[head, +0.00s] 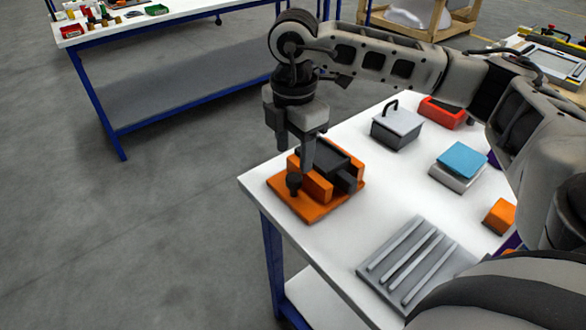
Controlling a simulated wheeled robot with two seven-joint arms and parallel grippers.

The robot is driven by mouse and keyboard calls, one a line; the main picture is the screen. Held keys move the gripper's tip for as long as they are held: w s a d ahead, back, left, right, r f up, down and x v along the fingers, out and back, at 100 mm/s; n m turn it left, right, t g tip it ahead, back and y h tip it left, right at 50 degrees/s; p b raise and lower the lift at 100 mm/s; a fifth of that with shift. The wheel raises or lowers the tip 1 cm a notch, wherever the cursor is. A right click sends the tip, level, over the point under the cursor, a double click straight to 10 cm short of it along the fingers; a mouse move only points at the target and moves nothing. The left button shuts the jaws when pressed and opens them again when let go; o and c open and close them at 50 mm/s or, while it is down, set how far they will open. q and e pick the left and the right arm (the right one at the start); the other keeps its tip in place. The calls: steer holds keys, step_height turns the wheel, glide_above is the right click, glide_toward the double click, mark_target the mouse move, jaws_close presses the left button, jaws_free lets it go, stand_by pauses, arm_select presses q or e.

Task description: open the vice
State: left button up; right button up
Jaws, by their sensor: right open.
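The vice (318,207) is orange and sits at the near left corner of the white table. Its orange jaws stand on an orange base plate, with a dark grey block between or beside them. A dark round knob or handle (293,183) is on its left side. My right gripper (296,158) points down just above the vice's left side, its fingers apart. One fingertip is close to the knob and the front jaw; I cannot tell whether it touches. The fingers hide part of the vice's back. My left gripper is not in view.
On the white table (370,196) are a grey ribbed rack (418,262), a grey box with a handle (397,125), a red box (441,112), a blue-topped block (461,160) and an orange block (499,216). Another table (180,17) stands at the back left. Open floor lies left.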

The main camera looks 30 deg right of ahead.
mark_target(294, 177)
step_height(294, 177, down, 6)
steer(key=shift+f, duration=0.1)
steer(key=c, duration=1)
